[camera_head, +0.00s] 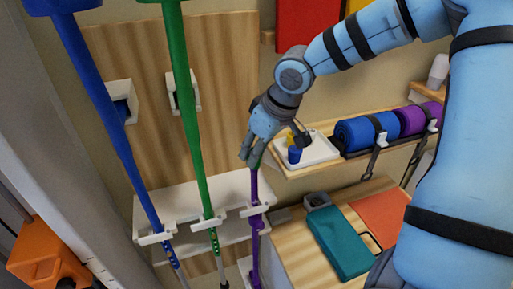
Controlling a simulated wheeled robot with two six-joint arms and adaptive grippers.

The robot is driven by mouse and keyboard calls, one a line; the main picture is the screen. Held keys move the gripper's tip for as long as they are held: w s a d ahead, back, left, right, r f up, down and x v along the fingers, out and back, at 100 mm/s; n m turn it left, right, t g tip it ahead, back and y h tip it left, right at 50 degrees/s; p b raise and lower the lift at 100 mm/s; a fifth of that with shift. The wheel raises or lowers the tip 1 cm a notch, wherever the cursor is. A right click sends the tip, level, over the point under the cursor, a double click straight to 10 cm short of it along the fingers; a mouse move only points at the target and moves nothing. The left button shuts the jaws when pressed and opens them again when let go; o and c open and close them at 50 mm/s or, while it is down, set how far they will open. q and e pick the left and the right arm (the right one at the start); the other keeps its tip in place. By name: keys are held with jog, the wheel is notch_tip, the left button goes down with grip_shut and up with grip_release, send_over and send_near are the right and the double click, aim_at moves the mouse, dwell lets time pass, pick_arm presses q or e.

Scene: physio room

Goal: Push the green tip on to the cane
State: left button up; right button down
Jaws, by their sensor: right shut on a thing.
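My right gripper (254,148) points down over the purple cane (254,205), its fingers closed at the cane's upper end. A small bit of green, which I take to be the green tip (259,158), shows at the fingertips; the fingers hide most of it. It is in line with the cane's top, but I cannot tell how far it sits over the cane. The purple cane stands upright in a white rack (180,197). My left gripper is not in view.
A blue cane (125,135) and a green cane (186,110) stand left of the gripper. A white tray (322,151) with a blue piece (294,154) and a yellow piece is on the shelf at right, beside rolled mats (356,132). A teal case (338,242) lies below.

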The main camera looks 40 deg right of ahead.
jog(key=shift+f+b, duration=0.8)
jog(key=shift+f, duration=0.5)
jog(key=c, duration=1.2)
grip_release()
jog(key=shift+o, duration=0.7)
jog(key=o, duration=0.4)
jog(key=shift+r, duration=0.1)
